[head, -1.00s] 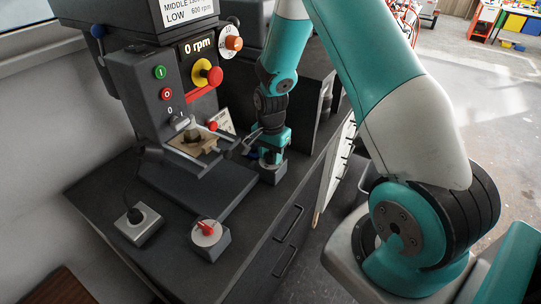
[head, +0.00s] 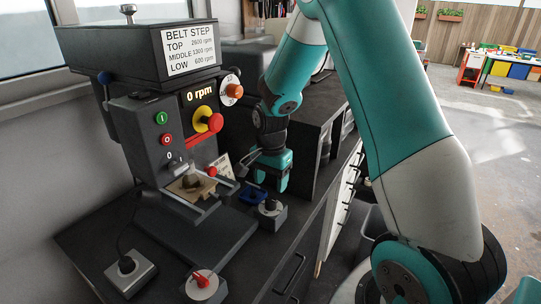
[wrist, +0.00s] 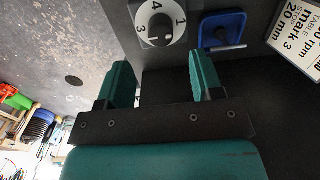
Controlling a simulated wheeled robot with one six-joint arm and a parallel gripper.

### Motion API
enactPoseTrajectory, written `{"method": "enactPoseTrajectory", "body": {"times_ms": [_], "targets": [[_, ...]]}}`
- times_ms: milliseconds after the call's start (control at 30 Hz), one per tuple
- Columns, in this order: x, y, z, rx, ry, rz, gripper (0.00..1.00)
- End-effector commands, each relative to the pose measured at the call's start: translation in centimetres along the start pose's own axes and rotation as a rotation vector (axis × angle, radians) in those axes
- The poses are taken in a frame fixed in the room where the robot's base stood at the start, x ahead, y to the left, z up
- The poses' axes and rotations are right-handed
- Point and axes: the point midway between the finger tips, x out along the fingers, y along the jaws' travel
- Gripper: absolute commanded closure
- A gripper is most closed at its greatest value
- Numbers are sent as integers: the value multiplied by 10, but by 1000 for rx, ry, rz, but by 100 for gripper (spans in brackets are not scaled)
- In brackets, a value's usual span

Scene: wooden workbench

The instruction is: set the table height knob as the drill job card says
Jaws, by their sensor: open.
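A dark knob with a pale numbered dial (head: 270,207) sits on a grey block on the bench, right of the drill press. The dial also shows in the wrist view (wrist: 161,22), with numerals including 1, 3 and 4; I cannot tell its pointer setting for sure. A white card (wrist: 303,38), cut off at the right edge, reads in part "rpm", "20 mm" and "mark 3". In the head view the card (head: 222,163) is small and partly hidden. My gripper (head: 273,184) is above and behind the dial; its fingers (wrist: 160,82) are open, empty and apart from it.
The drill press (head: 150,120) has a red stop button and shows 0 rpm. A red-knobbed block (head: 205,287) and a grey box with a cable (head: 130,274) stand on the near bench.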

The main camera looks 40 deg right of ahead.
Motion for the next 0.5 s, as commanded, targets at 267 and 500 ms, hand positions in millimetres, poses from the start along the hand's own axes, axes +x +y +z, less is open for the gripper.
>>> {"method": "enactPoseTrajectory", "body": {"times_ms": [267,500], "targets": [[-67,-1,-1,1,4,-6,40],[-98,0,0,1,1,-2,40]]}}
